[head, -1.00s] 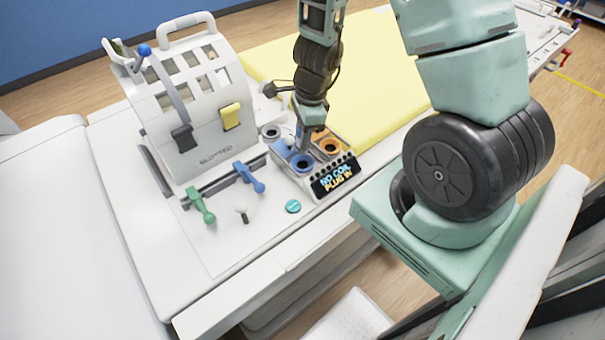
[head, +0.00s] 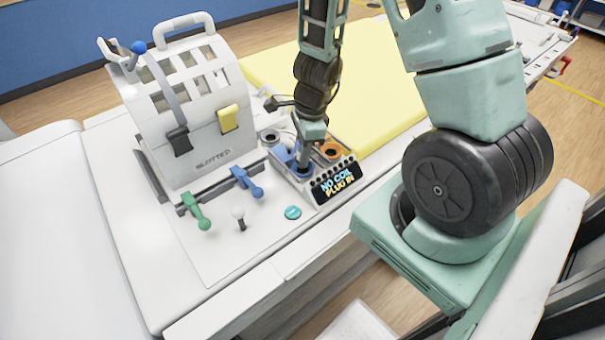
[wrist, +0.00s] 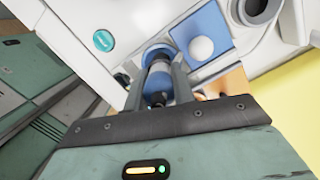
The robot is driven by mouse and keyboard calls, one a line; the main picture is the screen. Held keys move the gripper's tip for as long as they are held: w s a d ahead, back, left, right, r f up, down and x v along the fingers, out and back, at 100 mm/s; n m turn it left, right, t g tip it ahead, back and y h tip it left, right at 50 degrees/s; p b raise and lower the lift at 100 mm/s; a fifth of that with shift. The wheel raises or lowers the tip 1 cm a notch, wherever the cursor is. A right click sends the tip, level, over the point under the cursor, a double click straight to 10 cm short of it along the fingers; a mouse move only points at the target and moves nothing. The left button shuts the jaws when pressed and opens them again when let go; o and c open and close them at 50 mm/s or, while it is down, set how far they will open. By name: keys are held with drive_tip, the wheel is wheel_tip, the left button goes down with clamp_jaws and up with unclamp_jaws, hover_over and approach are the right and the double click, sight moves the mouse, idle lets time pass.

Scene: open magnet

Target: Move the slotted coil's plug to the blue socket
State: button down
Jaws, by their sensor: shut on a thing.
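My gripper (head: 302,160) points down over the blue socket (head: 293,173) of the socket box on the table. In the wrist view my gripper (wrist: 159,72) has its two fingers shut on the plug (wrist: 159,84), a grey and blue cylinder. The plug's far end lines up with the blue ring of the socket (wrist: 156,50); I cannot tell how deep it sits. The box's display (head: 336,185) reads "NO COIL PLUG IN". The white slotted coil (head: 190,105) stands upright at the left, marked "SLOTTED".
An orange socket (head: 331,150) and a grey socket (head: 270,136) flank the blue one. A green lever (head: 196,212), a blue lever (head: 246,182), a small white-knobbed stick (head: 239,215) and a teal button (head: 293,212) are in front. A yellow mat (head: 375,80) lies behind.

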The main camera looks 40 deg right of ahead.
drive_tip(key=shift+f+b, duration=1.45)
drive_tip(key=shift+f, duration=0.05)
idle(0.3)
drive_tip(key=c, duration=1.1)
unclamp_jaws()
drive_tip(key=shift+w+r, duration=0.1)
drive_tip(key=shift+r, duration=0.05)
drive_tip(key=shift+d+r+p, duration=0.1)
drive_tip(key=shift+r+p, duration=0.2)
wheel_tip(320, 180, up, 16)
drive_tip(key=s+d+p, duration=0.1)
drive_tip(key=d+p, duration=0.1)
drive_tip(key=p, duration=0.4)
drive_tip(key=shift+s+r, duration=0.2)
drive_tip(key=shift+s, duration=0.05)
